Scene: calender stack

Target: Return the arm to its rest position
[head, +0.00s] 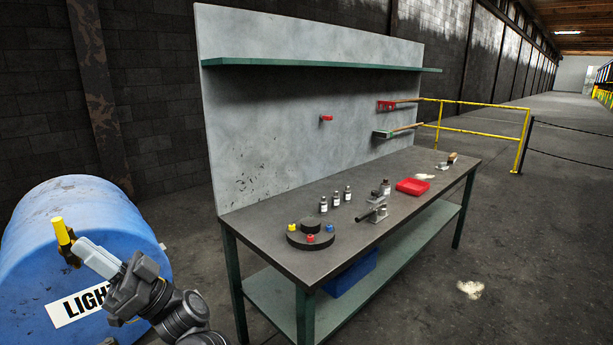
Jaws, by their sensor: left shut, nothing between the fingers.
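My left arm (155,300) comes in at the lower left. Its left gripper (68,245) points up and left, in front of a blue drum (100,200). The gripper is shut and empty. A yellow cylinder (60,231) shows right at its fingertips; I cannot tell whether they touch it or what it belongs to. My right gripper is not in view.
A dark-topped workbench (270,243) with green legs stands to the right, apart from the gripper. It bears a round dark stand (297,240), several small bottles (335,200), a vise-like metal tool (376,211) and a red tray (412,187).

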